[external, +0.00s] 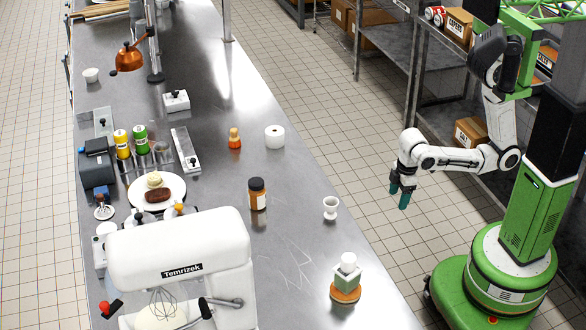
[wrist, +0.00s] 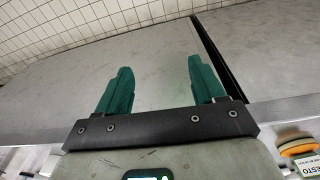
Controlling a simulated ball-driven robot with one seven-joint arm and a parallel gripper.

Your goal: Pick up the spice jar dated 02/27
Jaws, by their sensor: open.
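My gripper (external: 401,193) hangs with its teal fingers down over the floor, off the right side of the steel counter. In the wrist view its fingers (wrist: 160,66) are apart with nothing between them. A jar with a dark lid, amber body and pale label (external: 257,194) stands upright on the counter, left of my gripper and well apart from it. A smaller orange bottle (external: 234,139) stands farther back. No date is legible on any jar, so I cannot tell which one reads 02/27.
An orange-lidded jar (wrist: 297,147) shows at the wrist view's right edge.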

